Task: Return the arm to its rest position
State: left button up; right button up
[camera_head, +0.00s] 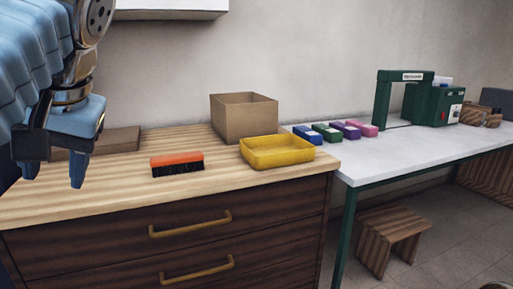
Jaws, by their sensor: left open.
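My left arm comes in at the upper left, wrapped in a blue pleated cover. My left gripper (53,172) points down at the left, with its two blue fingers apart and nothing visible between them. It appears in front of the left part of the wooden counter top (110,190). My right gripper does not show in the head view.
An orange brush (177,159) with black bristles, a yellow tray (278,160) and an open cardboard box (244,118) stand on the counter. Several coloured boxes and a green machine (440,104) stand on the white table (375,160). A wooden stool (390,228) stands below.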

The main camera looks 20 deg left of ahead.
pick_arm(q)
jog(key=w+a+f+m+t+h, duration=0.1)
jog(key=w+a+f+m+h, duration=0.25)
jog(key=w+f, duration=1.35)
jog(key=w+d+f+m+h, duration=0.1)
jog(key=w+d+f, duration=0.2)
jog(key=f, duration=0.4)
jog(key=w+d+f+h, duration=0.2)
jog(key=w+f, duration=0.1)
jog(key=f, duration=0.5)
jog(key=w+d+f+m+h, duration=0.1)
jog(key=w+d+f, duration=0.2)
jog(key=f, duration=0.4)
jog(key=s+d+f+h, duration=0.25)
jog(key=d+f, duration=0.35)
jog(key=f, duration=0.4)
jog(key=s+d+f+h, duration=0.1)
jog(key=s+d+f, duration=0.2)
jog(key=d+f, duration=0.6)
jog(key=s+d+f+n+g+y, duration=0.1)
jog(key=s+d+f, duration=0.2)
jog(key=s+f, duration=1.1)
jog(key=shift+s+g, duration=0.4)
jog(key=shift+s, duration=0.15)
